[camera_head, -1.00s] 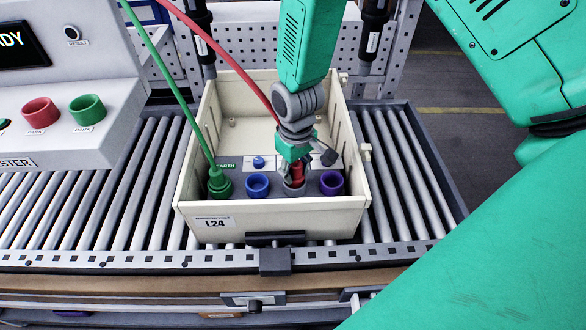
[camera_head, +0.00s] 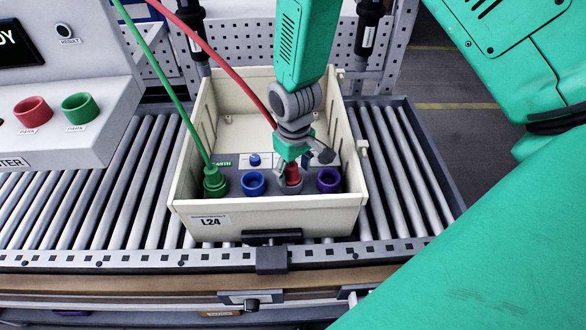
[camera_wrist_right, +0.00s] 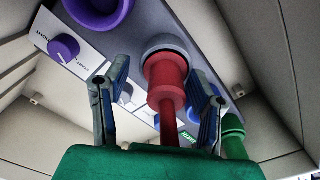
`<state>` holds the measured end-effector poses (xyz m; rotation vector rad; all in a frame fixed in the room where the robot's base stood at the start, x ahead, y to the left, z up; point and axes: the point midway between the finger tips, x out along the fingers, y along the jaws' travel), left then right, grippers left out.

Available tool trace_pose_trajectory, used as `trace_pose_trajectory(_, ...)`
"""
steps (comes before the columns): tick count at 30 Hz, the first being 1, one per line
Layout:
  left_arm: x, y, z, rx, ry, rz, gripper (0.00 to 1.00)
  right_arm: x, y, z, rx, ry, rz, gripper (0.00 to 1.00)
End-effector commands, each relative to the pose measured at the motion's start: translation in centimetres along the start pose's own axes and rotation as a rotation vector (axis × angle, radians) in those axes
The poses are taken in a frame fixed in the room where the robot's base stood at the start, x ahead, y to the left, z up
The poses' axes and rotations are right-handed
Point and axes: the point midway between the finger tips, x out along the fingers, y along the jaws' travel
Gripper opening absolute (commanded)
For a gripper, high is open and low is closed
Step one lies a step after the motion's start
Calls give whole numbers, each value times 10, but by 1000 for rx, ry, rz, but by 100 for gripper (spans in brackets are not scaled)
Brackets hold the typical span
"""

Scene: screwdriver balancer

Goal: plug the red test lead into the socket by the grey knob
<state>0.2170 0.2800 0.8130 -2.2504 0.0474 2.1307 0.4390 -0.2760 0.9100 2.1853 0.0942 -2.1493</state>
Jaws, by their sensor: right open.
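The red test lead's plug (camera_head: 293,174) stands upright in the grey socket (camera_head: 292,188) of the box's panel. In the right wrist view the red plug (camera_wrist_right: 165,78) meets the grey socket ring (camera_wrist_right: 166,45). My right gripper (camera_head: 293,168) is over it, fingers apart. In the wrist view its fingers (camera_wrist_right: 160,95) stand on either side of the plug with gaps. The grey knob (camera_wrist_right: 126,94) is partly hidden behind a finger in the wrist view. The red lead (camera_head: 222,60) runs up to the upper left. My left gripper is not in view.
The cream box (camera_head: 210,225) sits on the roller conveyor (camera_head: 110,200). A green plug (camera_head: 215,181) fills the left socket. The blue socket (camera_head: 253,183) and purple socket (camera_head: 328,180) are empty. A tester with red and green park cups (camera_head: 80,108) stands left.

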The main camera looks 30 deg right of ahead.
Motion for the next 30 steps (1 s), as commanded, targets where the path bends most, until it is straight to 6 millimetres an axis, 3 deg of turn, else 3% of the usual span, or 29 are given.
trace_pose_trajectory(5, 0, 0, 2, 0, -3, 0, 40, -20, 0, -1, 0, 4, 0, 52)
trace_pose_trajectory(12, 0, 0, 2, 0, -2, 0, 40, -72, 1, -2, 1, 5, -1, 52)
trace_pose_trajectory(18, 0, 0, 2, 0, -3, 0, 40, -104, 2, -2, 1, 3, -2, 52)
trace_pose_trajectory(23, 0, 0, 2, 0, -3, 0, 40, -116, 2, -1, 0, 0, -2, 52)
trace_pose_trajectory(30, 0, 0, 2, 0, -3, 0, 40, -117, 2, -1, 0, -2, -2, 52)
